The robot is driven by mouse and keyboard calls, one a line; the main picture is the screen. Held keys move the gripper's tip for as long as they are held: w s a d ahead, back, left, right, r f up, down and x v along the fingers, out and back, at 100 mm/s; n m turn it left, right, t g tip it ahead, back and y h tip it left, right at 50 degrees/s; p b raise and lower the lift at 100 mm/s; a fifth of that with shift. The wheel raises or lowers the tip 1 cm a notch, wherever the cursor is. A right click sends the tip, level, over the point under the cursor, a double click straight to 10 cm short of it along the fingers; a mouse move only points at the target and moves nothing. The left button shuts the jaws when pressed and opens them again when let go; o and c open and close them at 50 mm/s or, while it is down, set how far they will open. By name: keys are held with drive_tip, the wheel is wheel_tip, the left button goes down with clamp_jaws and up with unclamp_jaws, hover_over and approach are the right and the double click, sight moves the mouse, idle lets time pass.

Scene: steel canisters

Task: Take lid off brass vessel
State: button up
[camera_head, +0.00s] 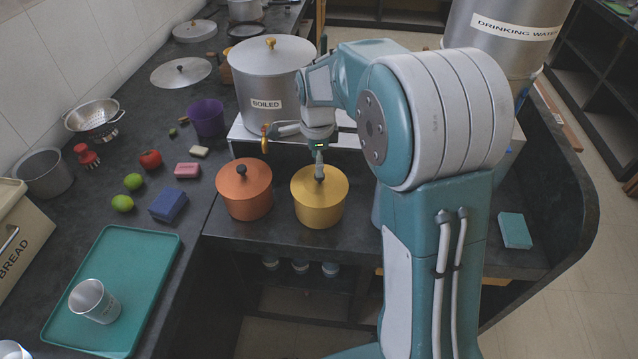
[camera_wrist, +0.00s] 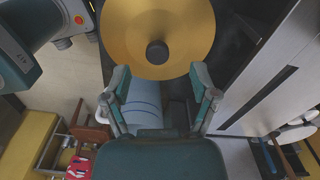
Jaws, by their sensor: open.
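The brass vessel (camera_head: 318,213) is a golden-yellow pot standing on the dark counter, right of an orange pot. Its flat golden lid (camera_head: 335,184) is on it, with a small dark knob in the middle. In the wrist view the lid (camera_wrist: 190,25) fills the top centre, and its round black knob (camera_wrist: 157,53) shows just past the fingertips, roughly centred between them. My gripper (camera_head: 319,163) is over the lid at the knob, partly hiding it. In the wrist view my gripper (camera_wrist: 159,78) is open, with nothing between its fingers. Whether a finger touches the lid is unclear.
The orange pot (camera_head: 246,199) stands close to the left. A large steel pot labelled BOILED (camera_head: 262,90) stands behind, with a tap (camera_head: 265,139) in front. A blue sponge (camera_head: 168,203) and a green tray (camera_head: 130,255) are left. Some counter right of the brass vessel is clear.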

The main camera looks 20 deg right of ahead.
sight(319, 180)
drive_tip(key=f, duration=0.5)
drive_tip(key=shift+s+d, duration=0.1)
drive_tip(key=shift+d, duration=0.1)
clamp_jaws()
